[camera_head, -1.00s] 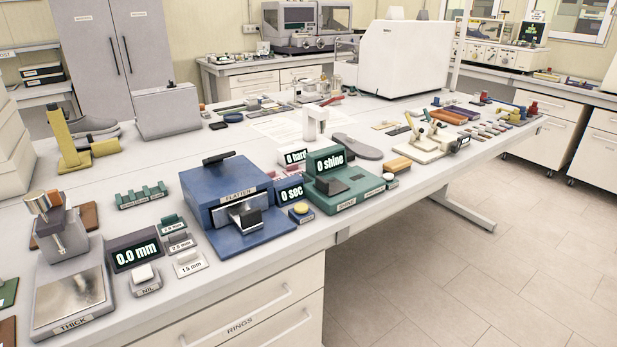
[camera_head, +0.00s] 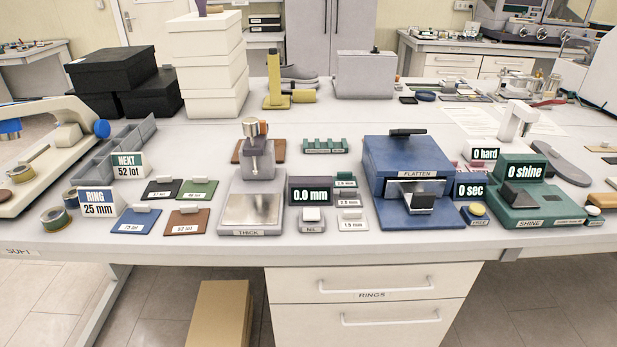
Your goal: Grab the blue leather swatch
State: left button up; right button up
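The blue leather swatch (camera_head: 130,224) lies flat on the bench at the front left, with a white grip block on its back edge and a small white label. A dark swatch (camera_head: 161,192) lies behind it, a green swatch (camera_head: 198,191) behind to the right, and a brown swatch (camera_head: 186,224) to its right. Neither of my grippers shows in the head view.
The RING 25 mm sign (camera_head: 96,203) and NEXT 52 lot sign (camera_head: 128,165) stand left of the swatches. The thickness gauge (camera_head: 250,205) stands to their right, then the blue FLATTEN press (camera_head: 420,165). A cardboard box (camera_head: 220,315) stands below the bench.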

aim_at(140, 219)
jog(key=j+u, duration=0.1)
jog(key=u, duration=1)
